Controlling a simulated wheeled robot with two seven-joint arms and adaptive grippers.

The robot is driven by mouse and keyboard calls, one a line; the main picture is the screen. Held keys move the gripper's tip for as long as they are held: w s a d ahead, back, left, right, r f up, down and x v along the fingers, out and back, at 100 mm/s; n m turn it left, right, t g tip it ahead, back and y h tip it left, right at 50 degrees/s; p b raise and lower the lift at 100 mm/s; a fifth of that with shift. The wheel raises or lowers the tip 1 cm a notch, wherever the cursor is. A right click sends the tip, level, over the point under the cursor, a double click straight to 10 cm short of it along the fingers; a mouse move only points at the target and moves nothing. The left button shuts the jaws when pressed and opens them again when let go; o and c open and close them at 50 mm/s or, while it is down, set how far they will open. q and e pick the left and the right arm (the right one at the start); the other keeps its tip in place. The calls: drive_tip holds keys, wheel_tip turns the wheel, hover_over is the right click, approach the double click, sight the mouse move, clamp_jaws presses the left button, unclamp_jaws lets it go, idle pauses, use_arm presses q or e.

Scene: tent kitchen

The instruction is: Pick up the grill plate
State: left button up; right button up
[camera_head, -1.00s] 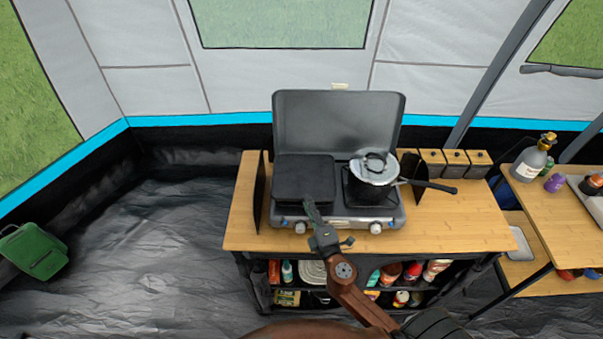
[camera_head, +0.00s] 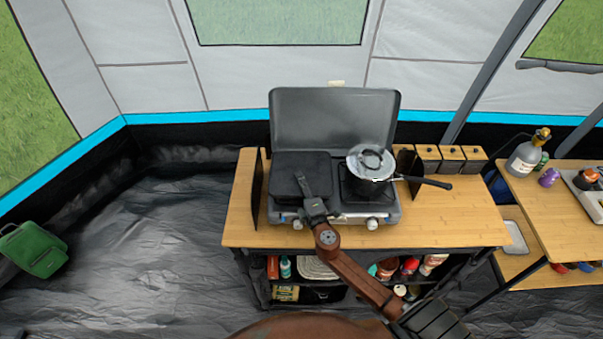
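The grill plate (camera_head: 290,172) is a flat dark square on the left burner of the grey camping stove (camera_head: 347,217). My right gripper (camera_head: 302,180) reaches in from below, with its fingers over the front middle part of the plate. At this size I cannot tell whether the fingers touch the plate or how far they are apart. The plate appears to lie flat on the stove. My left gripper is not in view.
The stove lid (camera_head: 334,117) stands open behind. The wooden counter (camera_head: 455,225) is clear at the right. Spice boxes (camera_head: 450,158) stand behind it.

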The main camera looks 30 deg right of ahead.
clamp_jaws()
idle(0.4)
drive_tip(key=shift+r, duration=0.15)
